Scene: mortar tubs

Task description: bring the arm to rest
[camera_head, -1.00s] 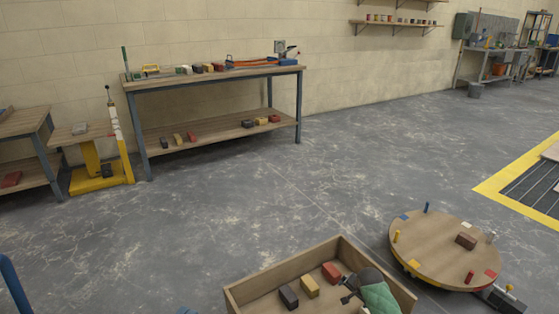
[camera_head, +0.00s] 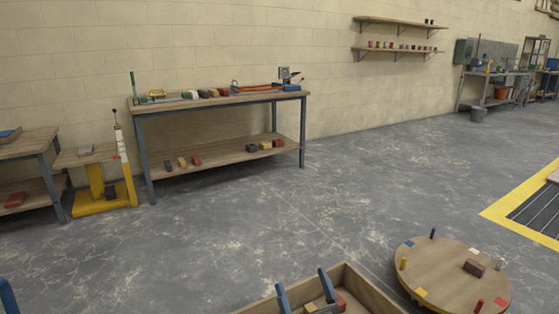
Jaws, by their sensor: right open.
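My right gripper (camera_head: 302,277) is low in the head view, over the wooden tray (camera_head: 373,288) at the bottom edge. Its two dark blue fingers point up in the picture and stand well apart, so it is open. Nothing shows held between the fingertips. A red block (camera_head: 341,300) and part of a yellowish block (camera_head: 311,307) show beside and behind the fingers. The rest of the right arm is below the picture.
A round wooden turntable (camera_head: 437,272) with coloured pegs and a brown block (camera_head: 474,267) stands right of the tray. A workbench (camera_head: 220,100) and a yellow lift stand (camera_head: 99,190) are by the wall. The grey floor between is clear.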

